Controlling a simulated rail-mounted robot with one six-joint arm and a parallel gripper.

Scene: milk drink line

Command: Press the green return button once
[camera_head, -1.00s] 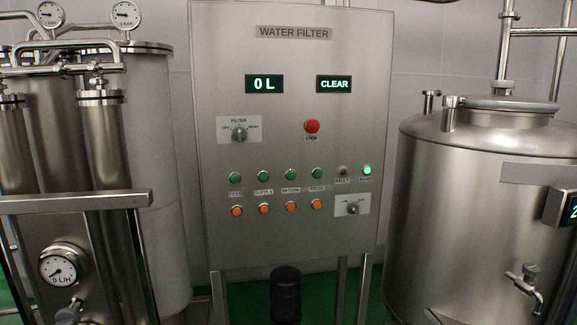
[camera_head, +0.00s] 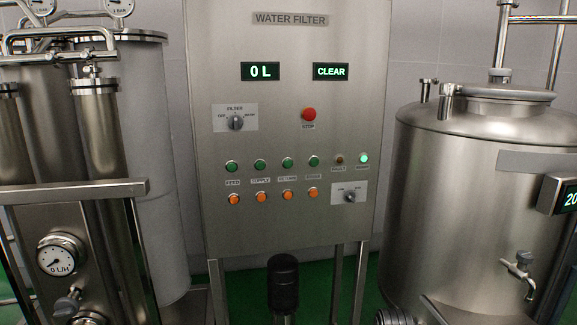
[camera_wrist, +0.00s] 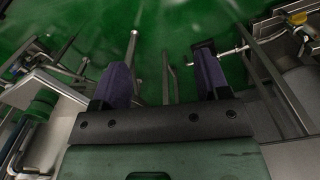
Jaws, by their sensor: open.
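The green return button (camera_head: 288,163) is in the upper row of buttons on the water filter panel in the head view. It is the third green button from the left, above a small label that seems to read RETURN. It looks unlit, and nothing touches it or covers it. My gripper (camera_wrist: 166,68) shows in the wrist view with its two purple-grey fingers spread apart and nothing between them. It points over the green floor, away from the panel; the button is not visible in that view.
Orange buttons (camera_head: 288,195) sit just below the green row. A red stop button (camera_head: 308,114), the filter knob (camera_head: 236,122) and a small knob (camera_head: 350,196) are also on the panel. Steel filter columns stand left and a steel tank (camera_head: 470,210) right.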

